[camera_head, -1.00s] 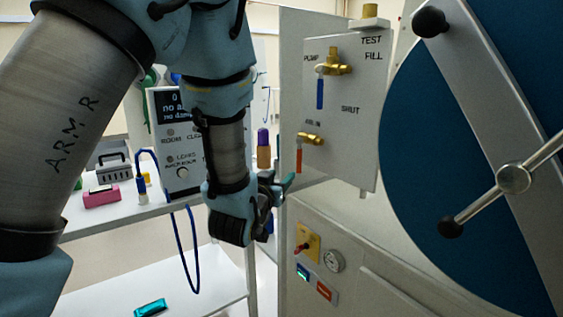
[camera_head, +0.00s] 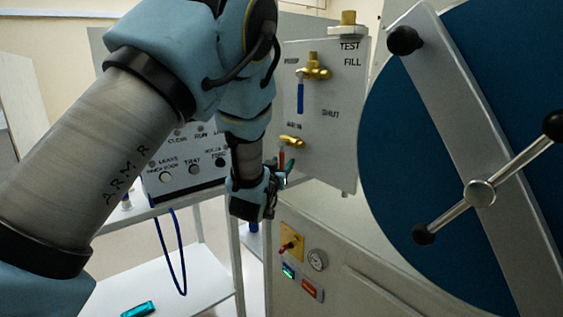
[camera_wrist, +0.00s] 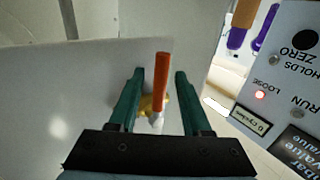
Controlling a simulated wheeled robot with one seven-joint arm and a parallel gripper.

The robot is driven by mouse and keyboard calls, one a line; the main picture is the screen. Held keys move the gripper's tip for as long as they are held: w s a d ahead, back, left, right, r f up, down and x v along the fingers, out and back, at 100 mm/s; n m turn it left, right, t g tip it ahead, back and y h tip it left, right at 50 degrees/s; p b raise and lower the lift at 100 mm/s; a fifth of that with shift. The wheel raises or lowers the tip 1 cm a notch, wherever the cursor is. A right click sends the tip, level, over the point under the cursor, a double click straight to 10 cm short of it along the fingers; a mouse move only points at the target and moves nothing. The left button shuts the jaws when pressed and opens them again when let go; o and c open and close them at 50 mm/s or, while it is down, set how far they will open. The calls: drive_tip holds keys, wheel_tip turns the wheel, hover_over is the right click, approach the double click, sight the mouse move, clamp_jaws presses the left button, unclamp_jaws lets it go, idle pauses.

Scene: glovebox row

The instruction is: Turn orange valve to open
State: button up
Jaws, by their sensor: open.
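The orange valve handle (camera_wrist: 162,82) stands between the two green fingers of my gripper (camera_wrist: 158,88) in the wrist view, with its brass body (camera_wrist: 150,104) behind it. The fingers are apart, with a gap to the handle on each side. In the head view the orange handle (camera_head: 281,158) hangs down from the lower brass valve (camera_head: 291,141) on the white panel. My gripper (camera_head: 282,178) is at its lower end, and my wrist hides part of the fingers.
A brass valve with a blue handle (camera_head: 300,95) sits above on the same panel (camera_head: 330,130). A large blue round door (camera_head: 440,130) with a bar handle (camera_head: 480,193) is at right. A control box (camera_head: 190,170) stands left, behind my arm.

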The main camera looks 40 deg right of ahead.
clamp_jaws()
idle(0.4)
idle(1.1)
